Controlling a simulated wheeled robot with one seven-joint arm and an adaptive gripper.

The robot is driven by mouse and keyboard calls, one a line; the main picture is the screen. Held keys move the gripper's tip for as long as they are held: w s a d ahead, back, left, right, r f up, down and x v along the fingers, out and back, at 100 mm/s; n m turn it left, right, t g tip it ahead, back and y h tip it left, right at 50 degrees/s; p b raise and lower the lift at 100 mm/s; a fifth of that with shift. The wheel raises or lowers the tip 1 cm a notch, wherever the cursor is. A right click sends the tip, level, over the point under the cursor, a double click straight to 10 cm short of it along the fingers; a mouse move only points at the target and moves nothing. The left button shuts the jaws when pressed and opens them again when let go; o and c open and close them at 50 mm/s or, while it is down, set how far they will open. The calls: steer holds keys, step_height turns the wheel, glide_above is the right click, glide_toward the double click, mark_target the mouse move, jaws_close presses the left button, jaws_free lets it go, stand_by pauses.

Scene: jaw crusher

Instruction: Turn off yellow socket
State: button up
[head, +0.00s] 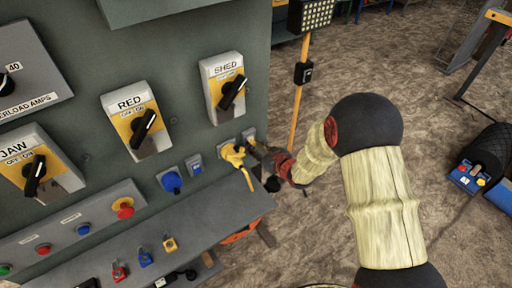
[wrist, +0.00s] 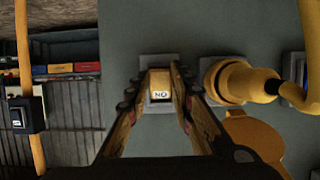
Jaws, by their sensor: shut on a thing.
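The yellow socket (head: 232,152) is on the grey panel's lower right, with a yellow plug and cable. In the wrist view the yellow socket (wrist: 225,80) is right of a small switch (wrist: 160,86) on a grey plate. The switch has a yellow surround and a white label that reads "NO", seemingly "ON" upside down. My gripper (head: 255,147) is at the panel beside the socket. In the wrist view my gripper's (wrist: 161,72) two fingers are on either side of the switch, shut on it. The exact fingertip contact is hidden.
A blue socket (head: 171,181) and a small blue switch (head: 195,165) are left of the yellow socket. The SHED (head: 226,88) and RED (head: 138,122) rotary switches are above. A grey shelf (head: 215,208) juts out below. A yellow post (head: 298,100) stands right of the panel.

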jaws_close()
steer(key=t+y+b, duration=0.1)
steer(key=b, duration=0.3)
steer(key=f+t+y+b, duration=0.1)
steer(key=b, duration=0.4)
steer(key=shift+f+t, duration=0.25)
steer(key=shift+t, duration=0.15)
steer(key=shift+b, duration=0.5)
steer(key=shift+r, duration=0.15)
steer(key=o, duration=0.7)
jaws_free()
